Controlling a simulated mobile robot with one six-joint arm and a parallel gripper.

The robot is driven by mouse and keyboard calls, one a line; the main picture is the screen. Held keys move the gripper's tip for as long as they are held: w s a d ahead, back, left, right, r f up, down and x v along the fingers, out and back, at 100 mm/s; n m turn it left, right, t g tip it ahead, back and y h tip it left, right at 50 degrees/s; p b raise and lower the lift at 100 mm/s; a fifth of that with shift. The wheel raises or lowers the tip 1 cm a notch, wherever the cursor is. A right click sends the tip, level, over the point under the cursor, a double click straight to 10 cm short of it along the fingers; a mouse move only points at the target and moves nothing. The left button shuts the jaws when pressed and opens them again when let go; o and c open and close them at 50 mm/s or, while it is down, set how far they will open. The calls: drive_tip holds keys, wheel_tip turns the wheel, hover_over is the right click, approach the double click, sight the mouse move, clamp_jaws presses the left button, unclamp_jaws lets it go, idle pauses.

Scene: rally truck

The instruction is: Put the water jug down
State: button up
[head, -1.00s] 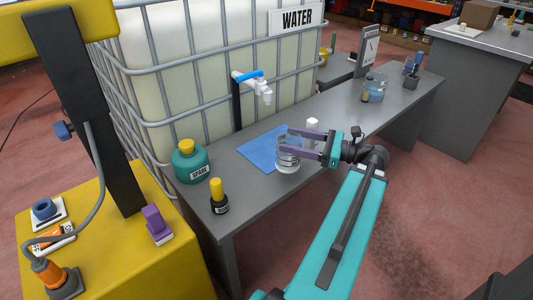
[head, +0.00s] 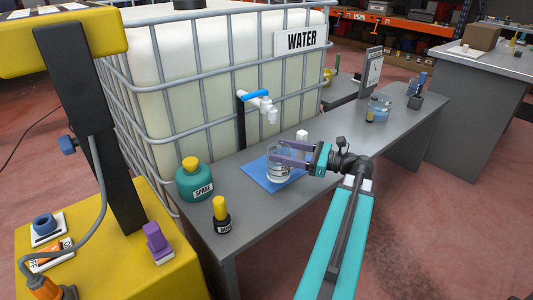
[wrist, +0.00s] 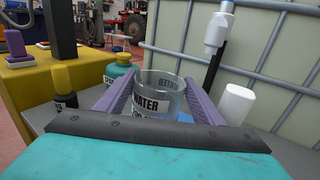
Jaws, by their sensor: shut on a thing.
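The clear water jug (head: 280,172) has a white label; in the wrist view the jug (wrist: 160,90) shows the word WATER and stands upright between my fingers. My gripper (head: 277,149) has its two purple fingers closed on either side of the jug. The jug is over the blue mat (head: 262,181) on the grey bench (head: 335,132). Whether its base touches the mat I cannot tell. The jug's lower part is partly hidden in the wrist view by my gripper.
The water tank's tap (head: 265,104) hangs behind the jug. A white block (head: 302,136) stands behind my fingers. The teal SPARE bottle (head: 194,181) and a yellow-capped black bottle (head: 220,214) stand to the left. Another clear container (head: 381,106) is farther right; bench between is clear.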

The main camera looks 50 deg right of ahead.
drive_tip(key=w+d+b, duration=0.1)
drive_tip(key=w, duration=0.8)
drive_tip(key=shift+d+f, duration=0.3)
drive_tip(key=shift+f, duration=0.1)
drive_tip(key=shift+s+f+b, duration=0.1)
drive_tip(key=shift+f+b, duration=0.85)
drive_tip(key=shift+f, duration=0.8)
drive_tip(key=o, duration=1.7)
drive_tip(key=shift+f, duration=0.15)
drive_tip(key=shift+c, duration=0.2)
